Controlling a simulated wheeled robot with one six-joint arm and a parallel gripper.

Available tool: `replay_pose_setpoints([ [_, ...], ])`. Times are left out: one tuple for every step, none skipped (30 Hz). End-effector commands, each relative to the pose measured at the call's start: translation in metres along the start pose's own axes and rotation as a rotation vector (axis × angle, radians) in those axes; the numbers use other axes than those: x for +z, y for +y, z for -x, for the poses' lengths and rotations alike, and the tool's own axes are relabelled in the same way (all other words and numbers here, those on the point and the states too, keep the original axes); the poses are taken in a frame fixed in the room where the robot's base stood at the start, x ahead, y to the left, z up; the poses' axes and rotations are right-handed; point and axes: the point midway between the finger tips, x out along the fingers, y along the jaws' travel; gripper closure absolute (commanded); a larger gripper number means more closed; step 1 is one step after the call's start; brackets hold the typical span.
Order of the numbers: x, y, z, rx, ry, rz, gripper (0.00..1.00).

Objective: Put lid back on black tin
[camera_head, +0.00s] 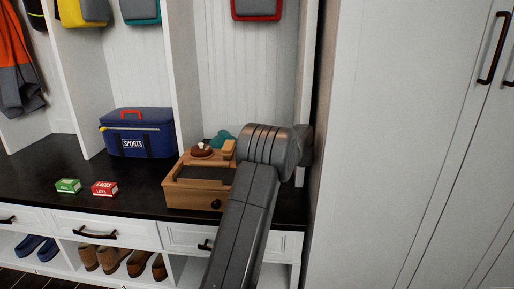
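A round dark brown item (203,152), with a small pale spot on top, sits on the back part of a wooden box (190,194) on the black bench top. I cannot tell whether it is a tin, a lid or something else. No black tin or separate lid can be made out clearly. My arm rises through the middle of the view, in front of the right side of the box. Its end bends away behind the large grey joint, and my gripper's fingers do not show.
A teal cloth-like item (221,138) and a light wooden piece (229,149) lie by the box's back. A blue sports bag (139,139), a green box (68,186) and a red box (104,188) stand left. Cubby dividers and a tall white cabinet (400,150) bound the space.

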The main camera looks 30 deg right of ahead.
Motion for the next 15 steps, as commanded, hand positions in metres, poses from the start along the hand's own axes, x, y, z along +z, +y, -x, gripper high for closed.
replay_pose_setpoints([
  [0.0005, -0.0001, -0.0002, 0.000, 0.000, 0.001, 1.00],
  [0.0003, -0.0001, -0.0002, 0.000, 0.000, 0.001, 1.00],
  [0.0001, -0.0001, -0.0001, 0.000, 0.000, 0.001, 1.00],
  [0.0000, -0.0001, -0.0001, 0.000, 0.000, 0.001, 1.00],
  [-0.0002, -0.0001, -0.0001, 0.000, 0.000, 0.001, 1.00],
  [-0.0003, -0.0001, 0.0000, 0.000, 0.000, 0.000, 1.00],
  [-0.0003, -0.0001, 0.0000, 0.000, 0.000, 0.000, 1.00],
  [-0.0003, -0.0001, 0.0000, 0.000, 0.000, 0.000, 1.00],
  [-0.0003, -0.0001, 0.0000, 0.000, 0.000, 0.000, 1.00],
  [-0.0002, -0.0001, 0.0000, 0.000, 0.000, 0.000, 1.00],
  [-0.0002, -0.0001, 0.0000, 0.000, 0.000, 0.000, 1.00],
  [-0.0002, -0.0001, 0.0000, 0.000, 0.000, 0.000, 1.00],
  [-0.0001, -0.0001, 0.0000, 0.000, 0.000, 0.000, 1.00],
  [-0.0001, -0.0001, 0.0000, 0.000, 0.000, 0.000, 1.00],
  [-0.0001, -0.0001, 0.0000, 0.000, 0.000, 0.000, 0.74],
])
